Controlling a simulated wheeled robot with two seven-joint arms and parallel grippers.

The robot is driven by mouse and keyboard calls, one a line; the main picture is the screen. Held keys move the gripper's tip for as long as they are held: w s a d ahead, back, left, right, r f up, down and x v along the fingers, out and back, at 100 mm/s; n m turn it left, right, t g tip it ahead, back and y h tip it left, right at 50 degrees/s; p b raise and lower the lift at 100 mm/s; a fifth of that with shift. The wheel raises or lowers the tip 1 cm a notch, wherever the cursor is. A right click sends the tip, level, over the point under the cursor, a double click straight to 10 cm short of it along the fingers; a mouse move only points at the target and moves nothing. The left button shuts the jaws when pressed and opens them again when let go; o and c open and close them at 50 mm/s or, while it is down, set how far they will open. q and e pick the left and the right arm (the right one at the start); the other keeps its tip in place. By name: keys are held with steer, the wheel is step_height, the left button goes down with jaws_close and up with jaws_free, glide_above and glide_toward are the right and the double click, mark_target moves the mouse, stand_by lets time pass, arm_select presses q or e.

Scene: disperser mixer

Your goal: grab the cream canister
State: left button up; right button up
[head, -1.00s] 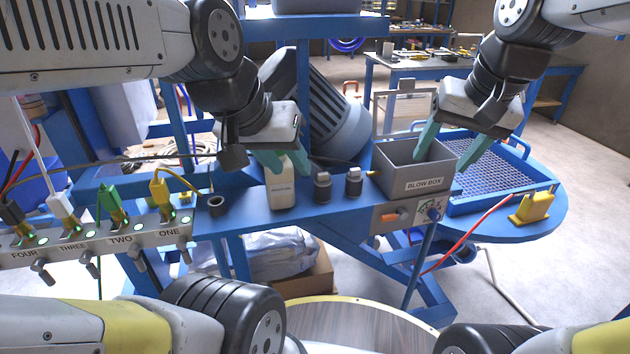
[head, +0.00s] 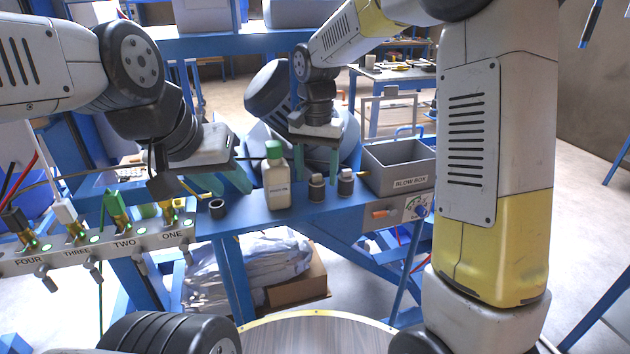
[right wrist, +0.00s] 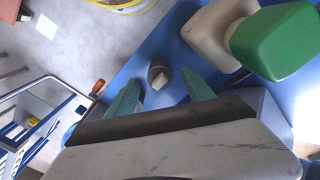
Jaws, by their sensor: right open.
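A cream-coloured bottle with a green cap (head: 277,183) stands upright on the blue bench (head: 250,222); it is at the upper right in the right wrist view (right wrist: 212,35). Two small dark canisters with pale tops, one nearer the bottle (head: 316,188) and one further right (head: 346,183), stand beside it. I cannot tell surely which is the cream canister. My right gripper (head: 317,177) is open, pointing down over the nearer dark canister. In the right wrist view a dark canister (right wrist: 158,76) shows between and beyond the fingertips. My left gripper (head: 229,190) is open and empty, left of the bottle.
The grey blow box (head: 398,182) stands right of the canisters. A black ring (head: 217,209) and a panel of numbered sockets with cables (head: 100,252) are at left. The bottle stands close to my right gripper. My right arm hides much of the right side.

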mark_target(317, 181)
step_height(317, 181, down, 4)
steer(key=shift+d+f, duration=0.1)
steer(key=shift+f, duration=0.1)
jaws_close()
steer(key=shift+r, duration=0.1)
